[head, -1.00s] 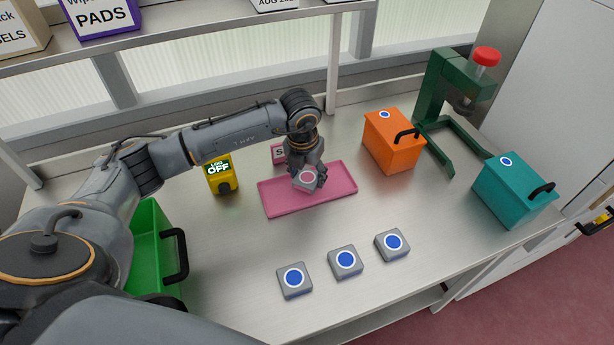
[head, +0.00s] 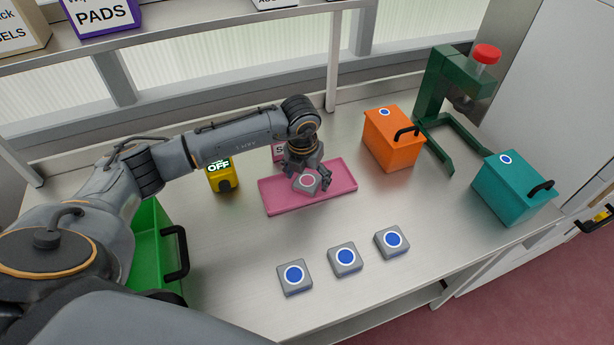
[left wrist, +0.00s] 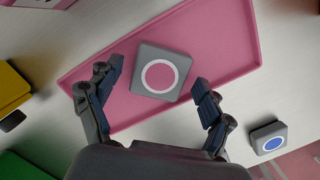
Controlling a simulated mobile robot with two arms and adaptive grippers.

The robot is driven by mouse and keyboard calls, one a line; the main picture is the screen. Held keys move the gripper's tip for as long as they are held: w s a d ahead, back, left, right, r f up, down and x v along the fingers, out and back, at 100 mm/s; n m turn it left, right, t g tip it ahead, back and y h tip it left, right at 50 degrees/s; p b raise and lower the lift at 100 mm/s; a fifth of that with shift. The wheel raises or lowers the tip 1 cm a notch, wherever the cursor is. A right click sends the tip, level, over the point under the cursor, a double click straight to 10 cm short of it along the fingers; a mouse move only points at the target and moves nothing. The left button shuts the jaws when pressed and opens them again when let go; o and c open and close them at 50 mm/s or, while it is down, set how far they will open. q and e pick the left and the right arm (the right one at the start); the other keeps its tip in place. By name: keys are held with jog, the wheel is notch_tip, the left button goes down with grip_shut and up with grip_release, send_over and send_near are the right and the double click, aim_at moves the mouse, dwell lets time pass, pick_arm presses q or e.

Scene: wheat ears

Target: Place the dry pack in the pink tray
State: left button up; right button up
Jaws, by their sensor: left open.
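The pink tray (head: 340,180) lies flat on the bench in the middle of the head view. A grey pack with a pink disc (head: 307,183) sits in the tray. It also shows in the left wrist view (left wrist: 160,72), lying tilted relative to the tray's edges. My left gripper (head: 309,180) is over the tray, its fingers spread on either side of the pack. In the left wrist view the open fingers (left wrist: 155,90) stand clear of the pack. My right gripper is in neither view.
Several grey packs with blue discs lie in a row at the front, one of them here (head: 345,258). A yellow device (head: 222,180), a green bin (head: 147,240), an orange box (head: 393,147), a teal box (head: 505,190) and a green press (head: 440,85) stand around.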

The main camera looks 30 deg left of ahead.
aim_at(304, 186)
pick_arm(q)
jog(key=shift+r, duration=0.5)
notch_tip(304, 186, up, 11)
jog(key=s+b, duration=0.1)
jog(key=b, duration=0.1)
jog(key=shift+s+b, duration=0.35)
jog(key=shift+s, duration=0.05)
jog(key=shift+d, duration=0.1)
